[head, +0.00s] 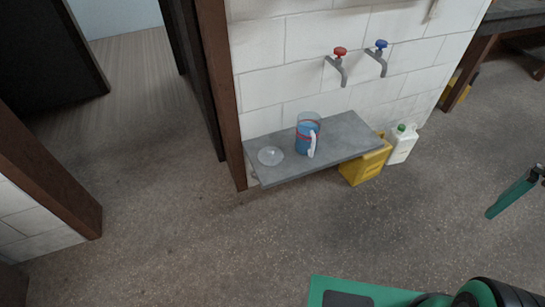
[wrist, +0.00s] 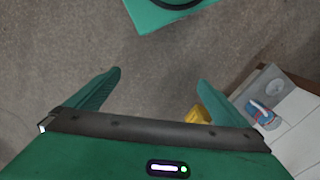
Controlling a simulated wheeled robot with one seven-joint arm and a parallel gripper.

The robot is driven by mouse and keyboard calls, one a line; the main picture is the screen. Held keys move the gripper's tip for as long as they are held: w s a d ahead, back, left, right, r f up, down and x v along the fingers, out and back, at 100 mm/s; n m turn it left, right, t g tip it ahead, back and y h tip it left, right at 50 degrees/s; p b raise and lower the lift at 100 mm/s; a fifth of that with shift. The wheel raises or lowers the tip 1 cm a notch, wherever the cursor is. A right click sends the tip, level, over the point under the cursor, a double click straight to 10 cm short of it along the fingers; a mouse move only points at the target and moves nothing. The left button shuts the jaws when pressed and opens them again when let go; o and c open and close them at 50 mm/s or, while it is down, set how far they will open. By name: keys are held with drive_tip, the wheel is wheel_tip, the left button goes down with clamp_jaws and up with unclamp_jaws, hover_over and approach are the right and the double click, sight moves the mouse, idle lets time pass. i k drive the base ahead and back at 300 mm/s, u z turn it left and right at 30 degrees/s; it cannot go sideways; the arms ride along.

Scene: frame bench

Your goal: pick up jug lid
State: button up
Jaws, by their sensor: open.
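The jug lid (head: 271,156) is a clear, pale round disc lying on the left part of a grey shelf (head: 346,147). It also shows small at the right of the wrist view (wrist: 275,87). The jug (head: 308,131) stands upright to the right of the lid, apart from it, with blue contents, red bands and a white handle; it also shows in the wrist view (wrist: 262,113). My gripper (wrist: 160,75) is open, with its two green fingers spread and only floor between them. It is well away from the shelf and the lid.
A red tap (head: 340,52) and a blue tap (head: 377,45) stick out of the white wall above the shelf. A yellow canister (head: 364,168) and a white canister (head: 402,144) stand at the shelf's right. A brown post (head: 218,90) borders the shelf's left. Open floor lies in front.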

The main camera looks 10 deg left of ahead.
sight(269, 156)
drive_tip(key=z, duration=1.65)
drive_tip(key=k, duration=1.35)
drive_tip(key=u, duration=1.2)
drive_tip(key=i, duration=1)
drive_tip(key=z, duration=0.05)
